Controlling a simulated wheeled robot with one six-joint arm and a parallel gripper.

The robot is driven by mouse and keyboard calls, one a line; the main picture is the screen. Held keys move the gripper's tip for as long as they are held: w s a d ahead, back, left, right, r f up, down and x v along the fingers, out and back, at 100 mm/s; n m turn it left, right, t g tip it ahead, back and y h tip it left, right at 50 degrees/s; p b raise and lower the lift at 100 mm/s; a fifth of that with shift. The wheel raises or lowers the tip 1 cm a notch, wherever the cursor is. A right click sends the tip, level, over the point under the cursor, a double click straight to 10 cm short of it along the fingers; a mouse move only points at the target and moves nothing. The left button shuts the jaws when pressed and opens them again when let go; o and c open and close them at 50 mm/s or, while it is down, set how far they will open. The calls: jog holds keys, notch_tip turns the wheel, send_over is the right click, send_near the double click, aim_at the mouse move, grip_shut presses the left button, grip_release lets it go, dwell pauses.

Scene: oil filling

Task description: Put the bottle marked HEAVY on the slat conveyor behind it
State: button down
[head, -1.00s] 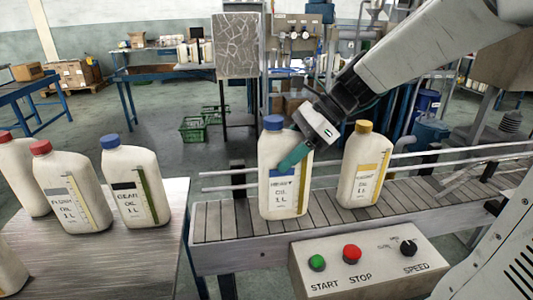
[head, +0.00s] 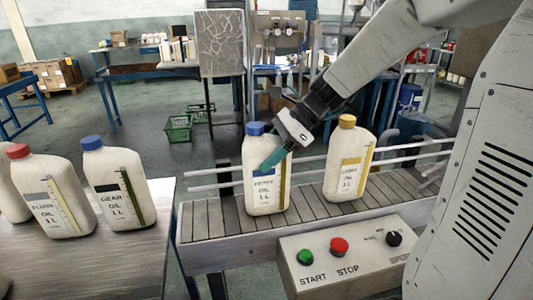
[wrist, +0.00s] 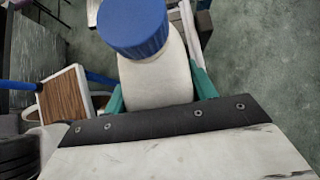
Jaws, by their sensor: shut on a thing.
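The HEAVY bottle (head: 264,192) is cream with a blue cap and stands upright over the slat conveyor (head: 225,220), near its left end. Its base appears to touch the slats, though I cannot tell if it rests fully on them. My gripper (head: 276,157) is shut on this bottle from the upper right, with a teal finger across its front above the label. In the wrist view the blue cap (wrist: 133,26) and bottle neck show close up, with teal fingers on both sides of the body.
A yellow-capped bottle (head: 350,165) stands on the conveyor to the right. A control box (head: 345,260) with START, STOP and SPEED controls sits in front. Several bottles, including GEAR OIL (head: 120,185), stand on the left table (head: 150,245). Guide rails (head: 215,187) run behind the conveyor.

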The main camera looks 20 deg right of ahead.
jog(key=shift+c, duration=2.4)
grip_release()
jog(key=shift+f, duration=0.15)
jog(key=shift+d+r, duration=0.1)
jog(key=shift+r, duration=0.2)
jog(key=v, duration=1.1)
jog(key=s+a+f+n+h, duration=0.2)
jog(key=s+f+n+h, duration=0.1)
jog(key=s+n, duration=0.7)
jog(key=s+a+f+n+h, duration=0.2)
jog(key=s+f+n+h, duration=0.2)
jog(key=s+n, duration=0.6)
jog(key=shift+s+a+h, duration=0.4)
jog(key=shift+s+h, duration=0.3)
jog(key=shift+h, duration=0.2)
